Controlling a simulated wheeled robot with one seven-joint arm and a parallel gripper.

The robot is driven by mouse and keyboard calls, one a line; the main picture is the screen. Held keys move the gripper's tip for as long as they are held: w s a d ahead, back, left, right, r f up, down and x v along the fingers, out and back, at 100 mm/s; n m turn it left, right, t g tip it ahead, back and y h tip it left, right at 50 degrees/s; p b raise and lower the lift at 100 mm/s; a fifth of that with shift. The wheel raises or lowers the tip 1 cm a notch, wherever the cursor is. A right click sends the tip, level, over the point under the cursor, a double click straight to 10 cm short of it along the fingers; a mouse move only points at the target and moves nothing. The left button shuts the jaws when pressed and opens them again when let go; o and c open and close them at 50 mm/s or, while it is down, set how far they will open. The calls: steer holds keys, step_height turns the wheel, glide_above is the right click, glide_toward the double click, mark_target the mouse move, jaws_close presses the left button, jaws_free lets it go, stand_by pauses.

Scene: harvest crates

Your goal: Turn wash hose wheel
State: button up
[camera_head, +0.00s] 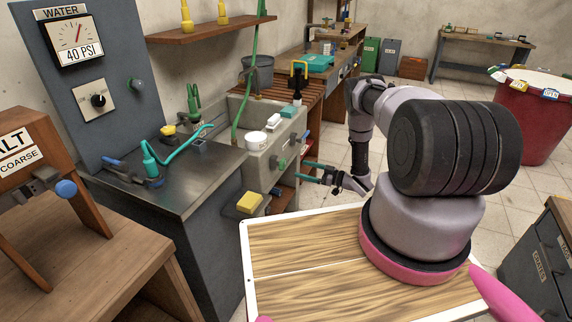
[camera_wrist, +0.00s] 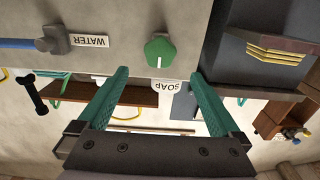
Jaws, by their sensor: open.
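A green wheel-like knob (camera_wrist: 158,50) with a white mark sits on the pale sink front, close to a SOAP label, in the wrist view. It lies ahead of and between my fingertips, apart from them. A green knob also shows on the sink front (camera_head: 281,163) in the head view; no label there marks it as the wash hose wheel. My gripper (camera_head: 301,170) has teal fingers spread open and empty, pointing at the sink front. It also shows in the wrist view (camera_wrist: 160,76). A green hose (camera_head: 236,112) hangs down into the sink (camera_head: 256,112).
A blue handle (camera_wrist: 22,44) beside a WATER label is on the same front. A yellow sponge (camera_head: 249,202) rests on a ledge below the sink. A steel counter (camera_head: 180,185) stands left of it. A wooden-topped tray (camera_head: 300,250) is in front of me. Floor shows right of the sink.

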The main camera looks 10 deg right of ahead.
mark_target(285, 164)
steer(key=x, duration=0.8)
steer(key=shift+w+a, duration=0.2)
steer(key=shift+w, duration=0.05)
steer(key=c, duration=1.3)
